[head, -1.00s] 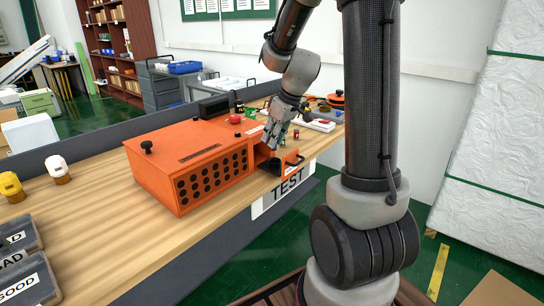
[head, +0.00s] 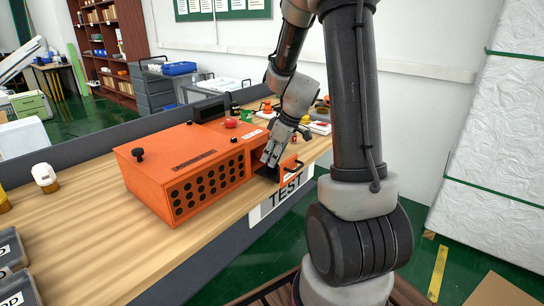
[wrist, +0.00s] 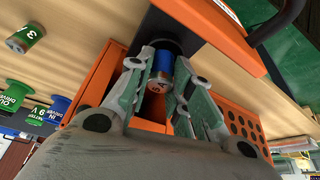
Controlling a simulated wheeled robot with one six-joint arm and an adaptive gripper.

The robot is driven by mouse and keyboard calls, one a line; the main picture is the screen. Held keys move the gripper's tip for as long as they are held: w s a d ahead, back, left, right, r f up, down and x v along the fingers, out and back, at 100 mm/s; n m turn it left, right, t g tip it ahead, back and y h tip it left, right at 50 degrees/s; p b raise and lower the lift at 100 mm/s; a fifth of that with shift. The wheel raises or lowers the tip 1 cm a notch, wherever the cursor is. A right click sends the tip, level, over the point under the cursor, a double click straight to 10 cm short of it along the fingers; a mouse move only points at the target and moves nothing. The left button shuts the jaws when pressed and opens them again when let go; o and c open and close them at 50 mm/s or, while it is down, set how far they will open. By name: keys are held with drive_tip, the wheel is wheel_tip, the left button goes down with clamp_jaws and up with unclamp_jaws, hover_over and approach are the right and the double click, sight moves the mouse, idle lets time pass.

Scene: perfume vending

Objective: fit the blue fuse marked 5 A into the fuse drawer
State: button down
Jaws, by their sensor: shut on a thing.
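My gripper (wrist: 163,72) is shut on the blue fuse (wrist: 166,64), whose copper-coloured end marked 5 A faces the wrist camera. The fuse's far end is at a round black holder (wrist: 163,46) in the open fuse drawer (wrist: 212,62); I cannot tell how deep it sits. In the head view, my gripper (head: 270,158) is low over the drawer, which is pulled out from the orange tester (head: 185,168). The drawer's orange front (head: 290,165) carries a black handle (wrist: 277,22). The fuse is hidden by the gripper in the head view.
A green fuse (wrist: 25,38) marked 3 A lies loose on the wooden bench. Green and blue labelled pieces (wrist: 18,92) stand near it. A red button (head: 231,123) is on the tester's top.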

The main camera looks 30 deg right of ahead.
drive_tip(key=c, duration=1.3)
unclamp_jaws()
drive_tip(key=v, duration=1.2)
drive_tip(key=shift+s+a+r+m+t+h, duration=0.1)
drive_tip(key=shift+s+a+r+m+h, duration=0.7)
drive_tip(key=shift+s, duration=2.55)
drive_tip(key=shift+s+a+r+m+t+h, duration=0.1)
drive_tip(key=shift+s+a+r+m, duration=1.35)
drive_tip(key=shift+s, duration=1.95)
drive_tip(key=shift+s+a+r+m+t+h, duration=0.1)
drive_tip(key=shift+s+a+r+m+h, duration=0.5)
drive_tip(key=shift+s+a+m, duration=1.8)
drive_tip(key=shift+s+d+r+n, duration=0.15)
drive_tip(key=shift+s+d+n, duration=0.7)
drive_tip(key=shift+n, duration=0.3)
